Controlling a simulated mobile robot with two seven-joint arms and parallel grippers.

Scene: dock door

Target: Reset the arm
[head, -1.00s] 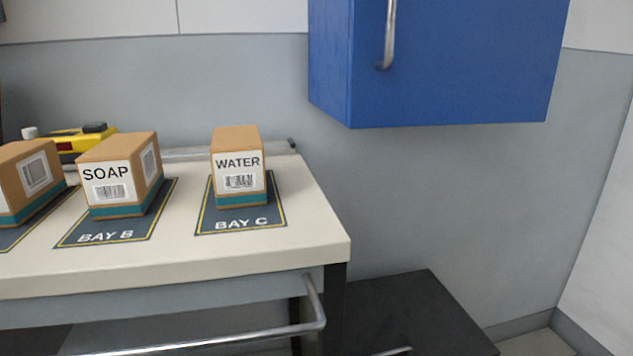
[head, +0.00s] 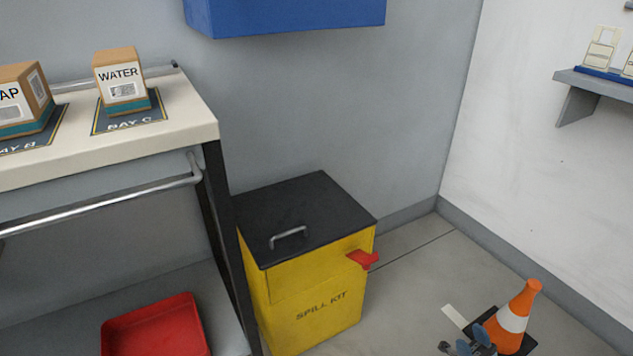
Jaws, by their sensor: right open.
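My right gripper (head: 465,342) shows only in part at the bottom edge of the head view, right of centre. Its dark grey and blue-grey fingertips stand apart, open, with nothing visible between them. It appears in front of the base of an orange and white cone (head: 515,318). The rest of my right arm is below the picture. My left gripper and arm are out of view.
A yellow spill kit bin (head: 312,312) with a black lid stands beside the bench (head: 180,125). Water (head: 121,80) and soap (head: 24,98) boxes sit on bay mats. A red tray (head: 155,325) lies below. A blue cabinet (head: 290,15) hangs above.

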